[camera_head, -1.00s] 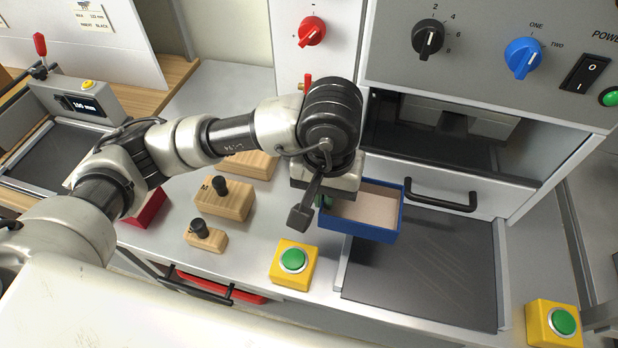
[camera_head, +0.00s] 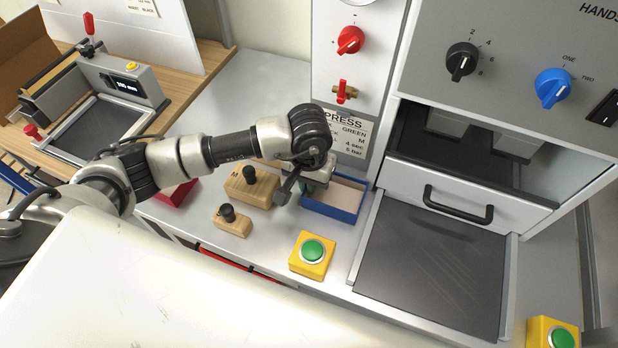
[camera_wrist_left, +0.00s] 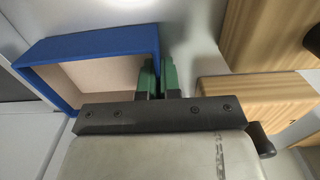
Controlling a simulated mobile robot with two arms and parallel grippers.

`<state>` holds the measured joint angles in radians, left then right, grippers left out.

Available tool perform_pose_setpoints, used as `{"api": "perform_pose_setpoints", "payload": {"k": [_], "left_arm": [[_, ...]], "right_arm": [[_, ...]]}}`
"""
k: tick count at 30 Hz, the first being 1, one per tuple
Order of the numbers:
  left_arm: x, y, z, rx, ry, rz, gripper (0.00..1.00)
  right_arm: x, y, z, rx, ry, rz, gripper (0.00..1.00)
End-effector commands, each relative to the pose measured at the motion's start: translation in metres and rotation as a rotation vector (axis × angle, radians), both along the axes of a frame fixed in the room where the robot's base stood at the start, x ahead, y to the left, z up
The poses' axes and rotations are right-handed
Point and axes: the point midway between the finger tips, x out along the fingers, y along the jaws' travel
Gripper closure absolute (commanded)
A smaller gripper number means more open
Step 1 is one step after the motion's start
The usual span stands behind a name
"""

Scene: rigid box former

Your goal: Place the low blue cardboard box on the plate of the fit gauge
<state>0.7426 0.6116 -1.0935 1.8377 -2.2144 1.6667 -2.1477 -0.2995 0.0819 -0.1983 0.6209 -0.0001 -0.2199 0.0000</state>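The low blue cardboard box (camera_head: 332,213), open at the top with a beige inside, is at the left of the press's dark plate. My left gripper (camera_head: 307,187) is at its left wall. In the left wrist view, the green fingers (camera_wrist_left: 158,80) are closed on one wall of the box (camera_wrist_left: 85,45). I cannot tell whether the box is clear of the counter. The fit gauge, a grey device with a small display (camera_head: 126,84), stands at the far left on a wooden top. Its dark plate (camera_head: 108,128) is bare. My right gripper is out of view.
Wooden blocks with black knobs (camera_head: 252,188) (camera_head: 233,222) stand left of the box. A red block (camera_head: 178,192) is partly behind my arm. A yellow button box (camera_head: 312,256) is in front. The press drawer handle (camera_head: 458,205) juts out right. Clear grey counter (camera_head: 235,95) lies behind my arm.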

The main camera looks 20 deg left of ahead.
Motion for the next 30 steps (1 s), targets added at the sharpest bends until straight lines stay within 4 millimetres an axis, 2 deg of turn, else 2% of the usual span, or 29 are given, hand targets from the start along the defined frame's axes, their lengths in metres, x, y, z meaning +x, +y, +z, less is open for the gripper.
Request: {"api": "perform_pose_setpoints", "payload": {"k": [11,15,17,25,28,30], "left_arm": [[0.0,0.0,-0.005,0.0,-0.002,0.0,1.0],[0.0,0.0,-0.003,0.0,-0.001,0.0,0.79],[0.0,0.0,-0.003,0.0,-0.001,0.0,0.71],[0.0,0.0,-0.002,0.0,-0.001,0.001,0.71],[0.0,0.0,0.003,0.0,-0.001,0.001,0.71],[0.002,0.0,0.011,0.001,-0.007,0.0,0.71]], "right_arm": [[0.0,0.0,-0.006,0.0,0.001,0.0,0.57],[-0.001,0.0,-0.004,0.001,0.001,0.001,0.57],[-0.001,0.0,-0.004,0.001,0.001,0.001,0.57],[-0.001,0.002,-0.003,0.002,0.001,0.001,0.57],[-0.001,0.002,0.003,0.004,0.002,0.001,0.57],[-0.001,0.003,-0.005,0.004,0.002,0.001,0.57]]}}
